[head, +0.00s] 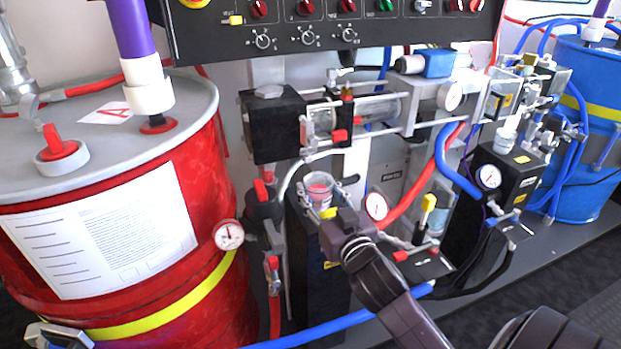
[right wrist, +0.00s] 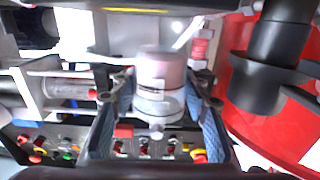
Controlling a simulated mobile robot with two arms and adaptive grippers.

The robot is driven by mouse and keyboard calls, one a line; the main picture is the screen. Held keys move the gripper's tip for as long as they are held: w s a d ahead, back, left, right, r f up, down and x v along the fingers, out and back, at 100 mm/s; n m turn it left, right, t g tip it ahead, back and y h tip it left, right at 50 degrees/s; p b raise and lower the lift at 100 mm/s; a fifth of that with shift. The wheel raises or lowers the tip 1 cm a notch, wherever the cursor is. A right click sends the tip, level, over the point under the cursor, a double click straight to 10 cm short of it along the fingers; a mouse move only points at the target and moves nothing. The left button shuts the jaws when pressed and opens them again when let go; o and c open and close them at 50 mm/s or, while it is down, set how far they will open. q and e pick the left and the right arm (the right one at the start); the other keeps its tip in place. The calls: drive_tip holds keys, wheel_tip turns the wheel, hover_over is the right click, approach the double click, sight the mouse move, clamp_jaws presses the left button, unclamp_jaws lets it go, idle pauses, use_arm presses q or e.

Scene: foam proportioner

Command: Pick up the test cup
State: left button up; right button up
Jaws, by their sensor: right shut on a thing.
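The test cup (head: 319,186) is a small clear cup with pinkish-red contents. It appears upright at the top of a black block, left of centre in the head view. My right gripper (head: 340,219) reaches it from the lower right and is shut on it. In the right wrist view the cup (right wrist: 160,82) sits between the two blue-padded fingers of the gripper (right wrist: 161,100). The fingers hide part of its sides. I cannot tell whether the cup touches what is under it. My left gripper is not in view.
A red drum (head: 215,185) stands close on the left, with a gauge (head: 228,235) beside it. Pump blocks, red and blue hoses and another gauge (head: 376,206) crowd the right. A black control panel (head: 330,30) hangs above. A blue drum (head: 585,130) is at the far right.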

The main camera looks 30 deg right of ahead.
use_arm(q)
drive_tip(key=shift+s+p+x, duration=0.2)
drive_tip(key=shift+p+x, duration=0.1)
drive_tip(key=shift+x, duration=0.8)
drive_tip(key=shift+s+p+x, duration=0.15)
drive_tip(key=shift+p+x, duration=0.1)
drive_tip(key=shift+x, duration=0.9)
use_arm(e)
drive_tip(key=v, duration=1.1)
drive_tip(key=shift+s, duration=0.2)
